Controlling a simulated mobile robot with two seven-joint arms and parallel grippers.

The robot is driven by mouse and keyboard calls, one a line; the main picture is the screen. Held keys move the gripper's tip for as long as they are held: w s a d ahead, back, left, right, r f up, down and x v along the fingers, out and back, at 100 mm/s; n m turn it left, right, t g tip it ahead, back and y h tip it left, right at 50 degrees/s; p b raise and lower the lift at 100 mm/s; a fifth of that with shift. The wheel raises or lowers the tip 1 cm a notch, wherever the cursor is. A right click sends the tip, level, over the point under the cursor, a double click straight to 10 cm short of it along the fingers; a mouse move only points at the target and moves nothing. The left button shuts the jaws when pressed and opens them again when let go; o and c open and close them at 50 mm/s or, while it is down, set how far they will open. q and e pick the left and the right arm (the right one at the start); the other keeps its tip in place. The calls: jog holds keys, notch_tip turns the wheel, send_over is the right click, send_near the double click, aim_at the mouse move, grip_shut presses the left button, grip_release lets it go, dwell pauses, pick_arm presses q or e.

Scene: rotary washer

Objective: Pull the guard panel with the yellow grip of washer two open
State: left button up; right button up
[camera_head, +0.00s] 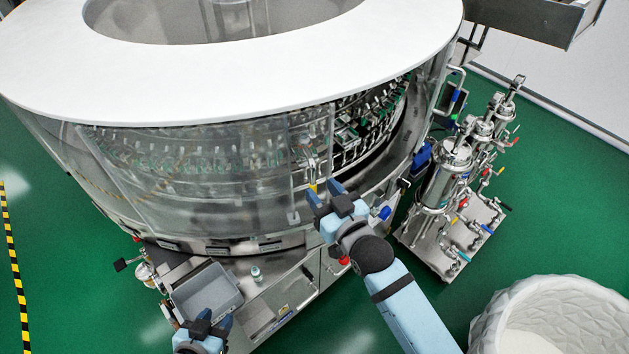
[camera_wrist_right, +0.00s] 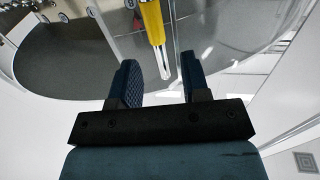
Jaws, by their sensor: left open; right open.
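The rotary washer (camera_head: 60,70) is a large round machine with a white ring top and clear guard panels (camera_head: 240,165) around its side. A yellow grip (camera_head: 313,186) sits on the panel edge, just above my right gripper in the head view. My right gripper (camera_head: 326,193) is open beside it. In the right wrist view the yellow grip (camera_wrist_right: 153,22) with its metal end lies ahead of and between the two open fingers (camera_wrist_right: 158,75), nearer the left finger. I cannot tell if they touch. My left gripper (camera_head: 206,322) is open and empty at the lower left, near the grey tray.
A grey tray (camera_head: 190,312) and a small bottle (camera_head: 256,273) are on the steel bench below the washer. Steel filter housings with valves (camera_head: 445,180) stand to the right. A white textured tub (camera_head: 548,292) is at the lower right. Green floor (camera_head: 350,315) lies around.

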jog(key=v, duration=0.9)
jog(key=shift+s+b, duration=0.25)
jog(key=shift+b, duration=0.2)
jog(key=shift+d, duration=0.15)
jog(key=s+d+f+m+g+h+p, duration=0.2)
jog(key=s+d+f+g+h+p, duration=0.2)
jog(key=s+d+f, duration=0.6)
notch_tip(320, 180, down, 4)
jog(key=shift+s+d+g+h+p, duration=0.25)
jog(key=shift+g+p, duration=0.35)
jog(key=shift+p, duration=0.35)
